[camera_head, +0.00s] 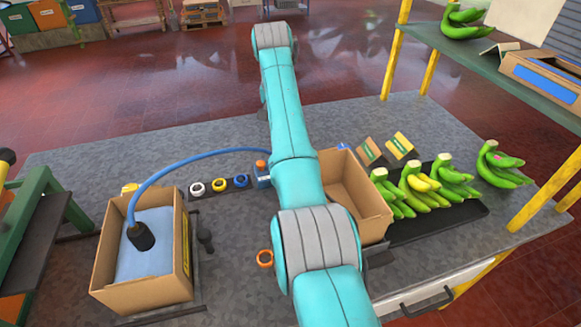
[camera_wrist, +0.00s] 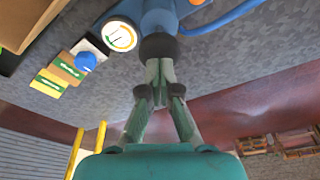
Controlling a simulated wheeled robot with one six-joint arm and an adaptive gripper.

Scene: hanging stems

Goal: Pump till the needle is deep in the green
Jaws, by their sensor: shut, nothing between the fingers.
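My gripper (camera_wrist: 160,72) shows in the wrist view with its fingers together and empty. Its tips are at a dark round piece (camera_wrist: 158,47) on the blue pump body (camera_wrist: 158,14); I cannot tell whether they touch. A white round gauge (camera_wrist: 120,36) with a coloured arc is beside the pump; the needle is too small to read surely. In the head view my arm hides the gripper and gauge. Part of the blue pump (camera_head: 263,181) with an orange top shows left of my arm. A blue hose (camera_head: 190,158) runs from it to a black end piece (camera_head: 141,236).
The hose end lies over a cardboard box (camera_head: 183,245) with a pale blue pillow-like filling (camera_head: 150,262). Another open box (camera_head: 372,222) stands right of my arm, next to green and yellow bananas (camera_head: 420,188). Grey tabletop is clear behind.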

